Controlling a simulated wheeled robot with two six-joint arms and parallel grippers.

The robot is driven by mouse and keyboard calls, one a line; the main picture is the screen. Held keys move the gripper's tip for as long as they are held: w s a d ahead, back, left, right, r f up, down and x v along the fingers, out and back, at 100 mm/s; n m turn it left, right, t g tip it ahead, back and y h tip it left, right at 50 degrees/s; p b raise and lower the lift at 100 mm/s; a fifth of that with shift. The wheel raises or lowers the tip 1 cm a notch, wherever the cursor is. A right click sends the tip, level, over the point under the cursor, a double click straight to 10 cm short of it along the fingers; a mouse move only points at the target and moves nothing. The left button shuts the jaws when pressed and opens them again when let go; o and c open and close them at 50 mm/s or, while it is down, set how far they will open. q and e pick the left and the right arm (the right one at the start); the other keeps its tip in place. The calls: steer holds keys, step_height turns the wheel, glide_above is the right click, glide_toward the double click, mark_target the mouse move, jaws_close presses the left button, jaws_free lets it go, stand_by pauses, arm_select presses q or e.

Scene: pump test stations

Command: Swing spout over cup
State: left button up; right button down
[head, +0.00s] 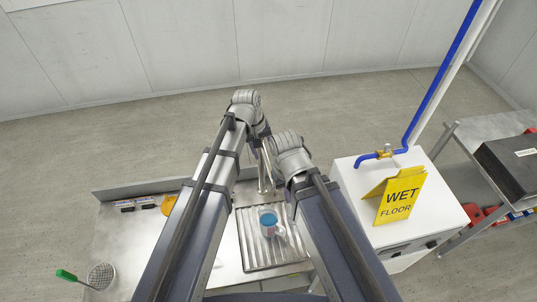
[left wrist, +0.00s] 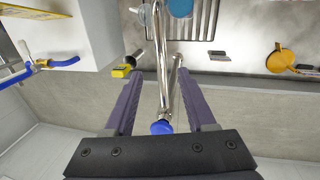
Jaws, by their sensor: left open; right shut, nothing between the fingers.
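The chrome spout (head: 264,179) rises behind the drain tray in the head view. In the left wrist view the spout (left wrist: 162,60) runs lengthwise between my left gripper's (left wrist: 158,62) two purple fingers, with a blue end (left wrist: 161,127) near the palm. Those fingers are open, with a gap on each side; I cannot tell whether either touches it. A cup (head: 268,222) with blue inside stands on the ribbed tray (head: 245,250); part of its blue (left wrist: 180,8) shows beyond the fingertips. My right gripper (head: 278,161) is shut and empty near the spout, its fingers mostly hidden.
A white cabinet (head: 350,185) stands to the right with a yellow wet-floor sign (head: 400,195) and a blue-piped brass tap (head: 384,154). A green-handled strainer (head: 101,277) lies on the counter at left. An orange item (left wrist: 281,58) sits left of the tray in the head view.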

mark_target(268, 166)
arm_select(q)
steer(key=f+b, duration=0.2)
steer(key=d+f+b, duration=0.1)
steer(key=f+b, duration=0.4)
steer(key=shift+d+f+b, duration=0.15)
steer(key=shift+f+b, duration=0.2)
steer(key=shift+b, duration=0.05)
steer(key=shift+r, duration=0.1)
jaws_close()
stand_by(0.3)
stand_by(1.0)
